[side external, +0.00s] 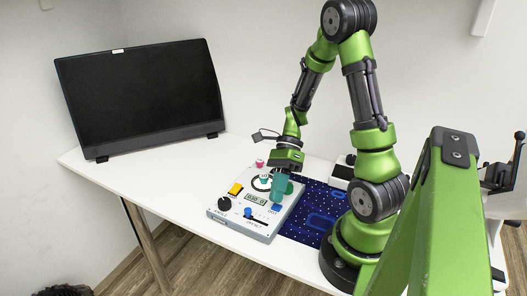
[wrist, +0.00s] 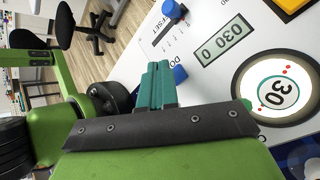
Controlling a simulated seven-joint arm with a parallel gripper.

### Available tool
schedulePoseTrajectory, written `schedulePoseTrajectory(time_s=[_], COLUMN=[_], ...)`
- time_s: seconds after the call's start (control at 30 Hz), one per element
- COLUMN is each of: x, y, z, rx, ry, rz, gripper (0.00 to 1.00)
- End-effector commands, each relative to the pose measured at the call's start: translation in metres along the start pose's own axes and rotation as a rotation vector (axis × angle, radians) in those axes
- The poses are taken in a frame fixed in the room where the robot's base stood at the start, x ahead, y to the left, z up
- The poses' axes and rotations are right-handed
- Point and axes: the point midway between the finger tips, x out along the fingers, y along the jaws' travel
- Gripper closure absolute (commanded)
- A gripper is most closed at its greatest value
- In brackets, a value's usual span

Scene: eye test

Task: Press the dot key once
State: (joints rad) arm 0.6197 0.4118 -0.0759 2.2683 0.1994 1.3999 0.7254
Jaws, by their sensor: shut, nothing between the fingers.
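The white control panel (side external: 228,223) lies on the table. Its blue key (side external: 275,208), with a partly readable label that looks like DOT, is near the panel's right front corner. It also shows in the wrist view (wrist: 180,74), right beside my fingertips, with its label partly hidden. My gripper (side external: 278,199) points down over the panel, just behind the blue key in the side view. Its teal fingers (wrist: 158,66) are together and empty. I cannot tell whether they touch the panel or the key.
A monitor (side external: 143,97) stands behind left.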

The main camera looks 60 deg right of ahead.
Motion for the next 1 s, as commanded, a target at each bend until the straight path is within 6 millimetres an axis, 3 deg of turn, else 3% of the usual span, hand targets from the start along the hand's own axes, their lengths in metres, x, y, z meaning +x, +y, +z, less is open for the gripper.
schedulePoseTrajectory(time_s=[0.37,1.0], x=[-0.003,-0.043], y=[0.002,0.031], z=[0.002,0.031], rx=[-0.001,-0.001], ry=[0.001,0.000], rz=[-0.001,-0.002], gripper=[1.00,1.00])
